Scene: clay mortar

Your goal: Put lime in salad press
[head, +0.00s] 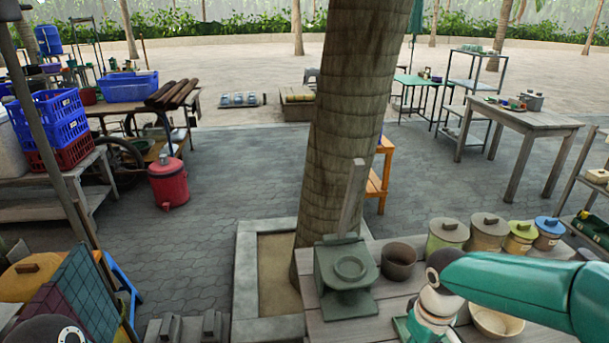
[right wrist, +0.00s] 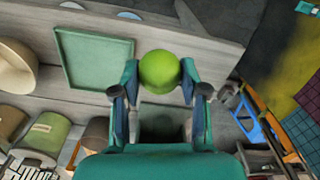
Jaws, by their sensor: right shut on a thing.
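The lime (right wrist: 159,70) is a bright green ball in the right wrist view. My right gripper (right wrist: 159,80) is shut on it, with one finger on each side. The salad press (head: 345,277) is a grey-green block with a round cup on top and a long handle standing up behind. It stands on the wooden table, left of my teal right arm in the head view. My right fingertips and the lime are not clear in the head view, hidden by my arm and the bottom edge. My left gripper is not in view.
A brown bowl (head: 398,261) stands just right of the press. Several lidded pots, one of them a green pot (head: 447,236), line the table's back. A pale bowl (head: 496,321) is beside my right arm. A flat green tray (right wrist: 95,60) lies on the table. A tree trunk (head: 352,120) rises behind the press.

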